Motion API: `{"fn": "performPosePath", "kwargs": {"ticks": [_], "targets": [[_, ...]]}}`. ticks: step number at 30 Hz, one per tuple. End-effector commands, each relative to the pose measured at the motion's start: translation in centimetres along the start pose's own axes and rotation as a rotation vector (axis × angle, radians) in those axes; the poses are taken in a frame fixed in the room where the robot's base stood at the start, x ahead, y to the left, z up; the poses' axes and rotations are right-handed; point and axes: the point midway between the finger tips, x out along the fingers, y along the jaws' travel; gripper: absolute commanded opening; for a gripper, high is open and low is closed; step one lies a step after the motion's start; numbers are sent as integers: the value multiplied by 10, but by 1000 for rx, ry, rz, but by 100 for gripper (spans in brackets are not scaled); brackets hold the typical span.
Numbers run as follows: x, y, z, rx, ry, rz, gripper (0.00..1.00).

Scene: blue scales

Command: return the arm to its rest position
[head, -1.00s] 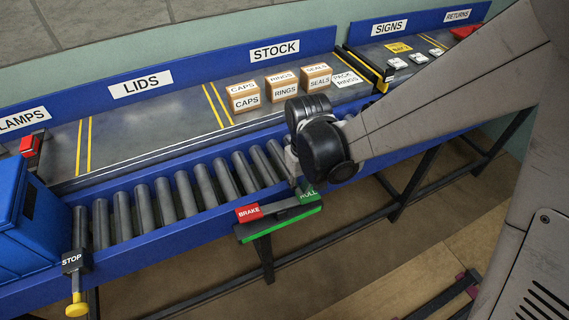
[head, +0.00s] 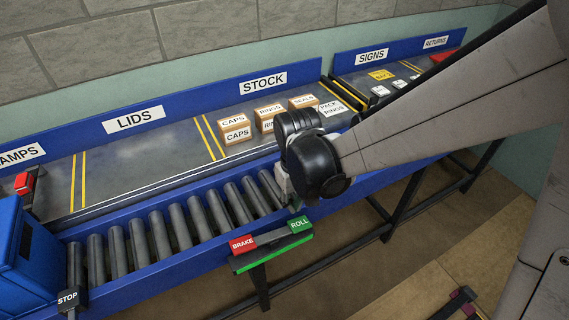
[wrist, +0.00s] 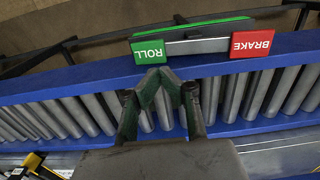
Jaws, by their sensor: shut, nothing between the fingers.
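My gripper (wrist: 158,74) shows in the wrist view with its two fingertips together, shut and empty, above the blue roller conveyor. In the head view my wrist hides most of the gripper, which hangs over the conveyor's near edge. The green ROLL label (head: 300,224) and the red BRAKE label (head: 242,244) sit on a lever bar at the conveyor's front. They also show in the wrist view, ROLL (wrist: 149,52) just beyond the fingertips and BRAKE (wrist: 252,43) to its right. I cannot tell how far the fingertips are from the bar.
The conveyor rollers (head: 160,234) are bare, with a blue crate (head: 30,255) at their left end and a STOP tag (head: 68,298) beside it. CAPS (head: 236,128), RINGS (head: 268,112) and SEALS (head: 303,101) boxes stand on the shelf behind.

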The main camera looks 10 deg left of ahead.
Motion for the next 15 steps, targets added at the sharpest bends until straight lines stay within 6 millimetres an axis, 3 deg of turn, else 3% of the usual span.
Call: {"fn": "performPosePath", "kwargs": {"ticks": [10,15], "targets": [[-2,2,1,4,3,0,0],[-22,19,11,49,40,6,0]]}}
